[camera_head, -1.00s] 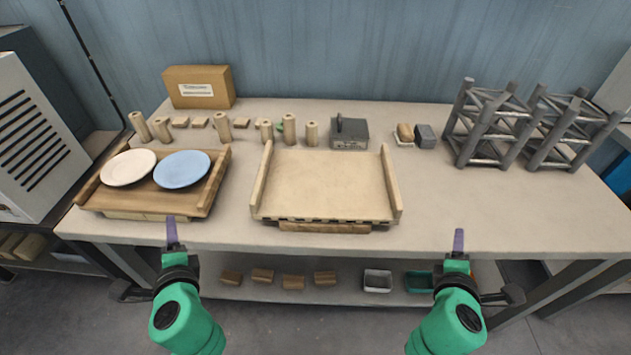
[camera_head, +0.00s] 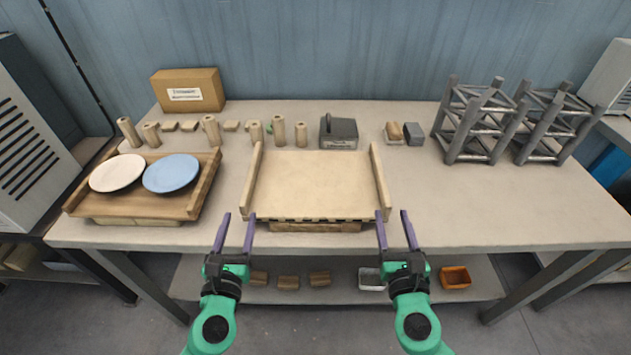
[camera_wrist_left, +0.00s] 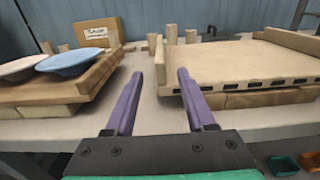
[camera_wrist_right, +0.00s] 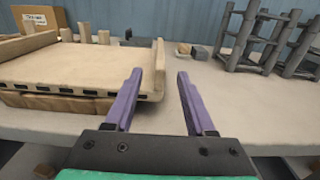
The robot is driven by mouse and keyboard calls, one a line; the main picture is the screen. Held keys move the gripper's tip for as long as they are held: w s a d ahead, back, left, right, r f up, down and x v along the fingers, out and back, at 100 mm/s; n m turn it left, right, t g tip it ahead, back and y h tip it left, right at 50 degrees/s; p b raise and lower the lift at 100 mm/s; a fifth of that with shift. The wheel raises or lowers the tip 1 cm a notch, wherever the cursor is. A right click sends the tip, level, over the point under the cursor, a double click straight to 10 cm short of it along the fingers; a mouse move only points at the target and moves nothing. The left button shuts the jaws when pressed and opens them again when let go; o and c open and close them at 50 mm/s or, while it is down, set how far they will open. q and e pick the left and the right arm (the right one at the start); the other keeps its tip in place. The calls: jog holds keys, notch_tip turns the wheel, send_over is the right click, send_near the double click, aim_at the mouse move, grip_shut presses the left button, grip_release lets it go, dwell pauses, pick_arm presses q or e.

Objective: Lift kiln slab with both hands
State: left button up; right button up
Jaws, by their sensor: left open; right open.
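The kiln slab (camera_head: 313,183) is a flat beige board with raised rails along its left and right edges. It rests on a lower block at the table's front middle. It also shows in the left wrist view (camera_wrist_left: 235,70) and the right wrist view (camera_wrist_right: 80,72). My left gripper (camera_head: 236,216) is open and empty, in front of the slab's left front corner. In the left wrist view the slab's left rail end lies just beyond its right finger. My right gripper (camera_head: 394,214) is open and empty, by the slab's right front corner. Neither gripper visibly holds the slab.
A wooden tray (camera_head: 192,203) with a white plate (camera_head: 117,173) and a blue plate (camera_head: 171,174) stands left. Several wooden posts, a grey box (camera_head: 338,134) and a cardboard box (camera_head: 188,91) stand behind. Grey racks (camera_head: 480,120) stand right. The front right table is clear (camera_head: 470,205).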

aim_at(248, 187)
pick_arm(q)
jog(key=w, duration=1.1)
jog(key=shift+w+d, duration=0.1)
jog(key=shift+w, duration=0.1)
pick_arm(e)
jog(key=w, duration=1.1)
jog(key=shift+w+d+f, duration=0.1)
jog(key=shift+w, duration=0.1)
pick_arm(q)
jog(key=shift+s, duration=0.1)
pick_arm(e)
jog(key=shift+s, duration=0.1)
pick_arm(q)
grip_shut()
pick_arm(e)
grip_shut()
